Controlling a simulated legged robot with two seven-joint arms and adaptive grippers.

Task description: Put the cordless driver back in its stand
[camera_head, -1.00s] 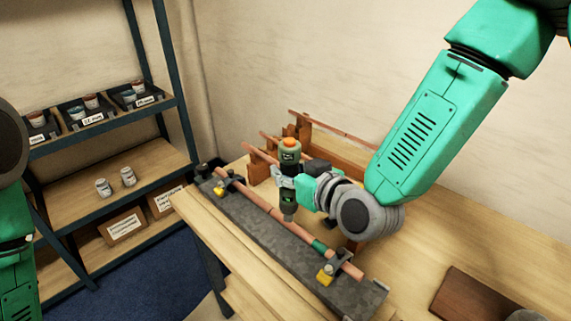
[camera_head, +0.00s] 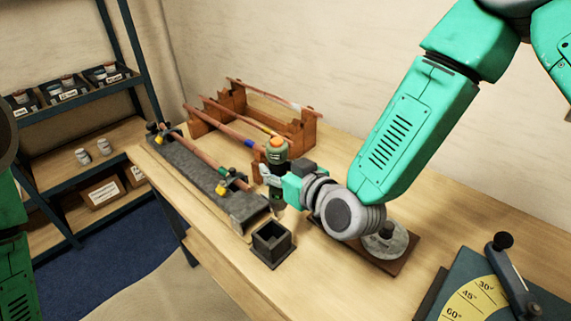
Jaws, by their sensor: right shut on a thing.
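The cordless driver (camera_head: 276,152) is dark green with an orange top. It is held roughly upright over the workbench, its lower part partly covered by my gripper. My right gripper (camera_head: 268,173) is shut on the driver's body. A dark square open-topped holder (camera_head: 271,244), which looks like the stand, sits on the bench just below and in front of the driver. Its opening looks empty. The driver is apart from it, behind it in the picture. My left arm shows only as a green part at the left edge, and its gripper is out of view.
A grey fixture block (camera_head: 208,182) with a clamped copper pipe lies left of the holder. A wooden rack (camera_head: 298,128) with pipes stands behind. A round grey object (camera_head: 390,240) on a brown board and an angle-marked tool (camera_head: 468,296) are at right. Shelving stands left.

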